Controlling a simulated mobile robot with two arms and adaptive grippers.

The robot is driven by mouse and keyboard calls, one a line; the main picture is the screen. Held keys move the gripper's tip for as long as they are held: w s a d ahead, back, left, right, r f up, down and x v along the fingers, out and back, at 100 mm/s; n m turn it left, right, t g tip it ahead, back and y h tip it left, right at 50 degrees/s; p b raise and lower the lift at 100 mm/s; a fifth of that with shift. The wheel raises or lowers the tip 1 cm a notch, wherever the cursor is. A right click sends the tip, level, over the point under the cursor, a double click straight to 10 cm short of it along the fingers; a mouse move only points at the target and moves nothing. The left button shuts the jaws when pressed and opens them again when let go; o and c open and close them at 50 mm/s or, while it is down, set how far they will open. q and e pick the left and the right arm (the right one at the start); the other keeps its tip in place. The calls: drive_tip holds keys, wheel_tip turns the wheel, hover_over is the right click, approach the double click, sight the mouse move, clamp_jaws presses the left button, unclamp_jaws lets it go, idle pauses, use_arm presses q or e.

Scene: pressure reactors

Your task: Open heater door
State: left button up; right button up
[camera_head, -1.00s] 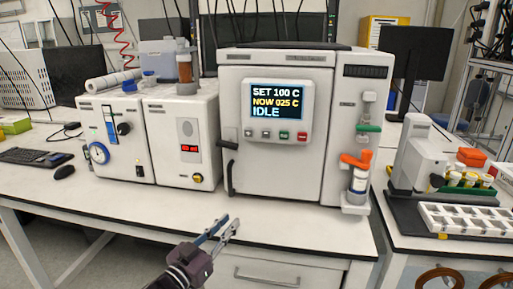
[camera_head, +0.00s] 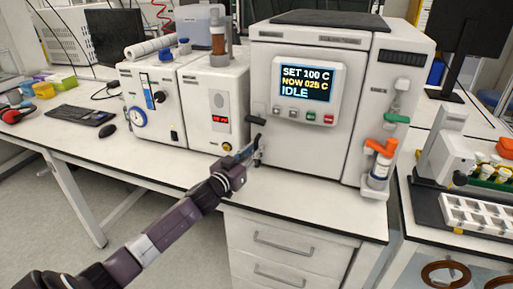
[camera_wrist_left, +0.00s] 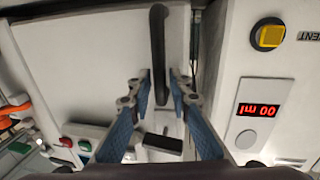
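The heater (camera_head: 310,95) is a white box with a screen (camera_head: 305,80) reading SET 100 C, NOW 025 C, IDLE. Its front door (camera_head: 300,150) looks closed. A black vertical handle (camera_wrist_left: 158,40) is on the door's left edge, partly hidden by my gripper in the head view. A short black lever (camera_head: 256,121) sits above the handle; it also shows in the left wrist view (camera_wrist_left: 163,146). My left gripper (camera_head: 252,150) is at the handle. In the left wrist view its fingers (camera_wrist_left: 160,85) are apart, with the handle's end between them; contact cannot be told. My right gripper is not in view.
A white unit with a red readout (camera_head: 213,110) stands just left of the heater. A white rack (camera_head: 475,213) lies farther right. The bench (camera_head: 300,200) in front of the door is clear.

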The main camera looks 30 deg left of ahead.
use_arm(q)
drive_tip(key=shift+w, duration=0.6)
clamp_jaws()
